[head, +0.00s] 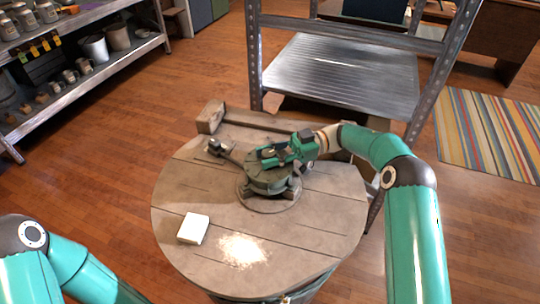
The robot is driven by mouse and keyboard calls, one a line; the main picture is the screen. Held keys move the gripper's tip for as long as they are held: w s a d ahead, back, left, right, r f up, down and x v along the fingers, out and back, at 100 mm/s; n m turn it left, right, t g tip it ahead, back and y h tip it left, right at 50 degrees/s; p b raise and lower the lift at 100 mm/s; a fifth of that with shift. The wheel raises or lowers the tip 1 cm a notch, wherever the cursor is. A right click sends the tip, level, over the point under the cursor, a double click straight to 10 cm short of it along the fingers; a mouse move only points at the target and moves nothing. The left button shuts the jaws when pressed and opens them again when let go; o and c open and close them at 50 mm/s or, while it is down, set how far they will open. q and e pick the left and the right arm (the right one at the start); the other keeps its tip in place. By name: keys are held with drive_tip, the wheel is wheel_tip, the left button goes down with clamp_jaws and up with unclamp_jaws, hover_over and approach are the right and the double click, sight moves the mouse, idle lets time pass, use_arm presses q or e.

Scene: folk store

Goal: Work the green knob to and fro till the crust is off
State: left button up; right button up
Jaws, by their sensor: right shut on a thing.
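The green knob (270,183) is a dull grey-green round piece on a round base plate (268,204), fixed on top of a wooden barrel. My right gripper (264,156) reaches in from the right over the knob and is shut on it; the fingers hide much of its top. A short lever with a dark end (217,147) sticks out to the left. I cannot make out any crust on the knob at this size. My left arm shows at the lower left, but its gripper is out of view.
On the barrel top (320,222) lie a white block (193,228) and a patch of pale crumbs (242,250). A wooden beam (211,117) lies along its back edge. A metal shelf (345,78) stands behind. The barrel top's right front is clear.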

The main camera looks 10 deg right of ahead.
drive_tip(key=shift+r, duration=0.1)
drive_tip(key=o, duration=1.2)
drive_tip(key=shift+s, duration=0.1)
drive_tip(key=shift+w+d, duration=0.2)
drive_tip(key=shift+d, duration=1.05)
drive_tip(key=shift+w+d, duration=0.2)
drive_tip(key=shift+d, duration=1)
drive_tip(key=shift+w+d, duration=0.2)
drive_tip(key=shift+d, duration=1.05)
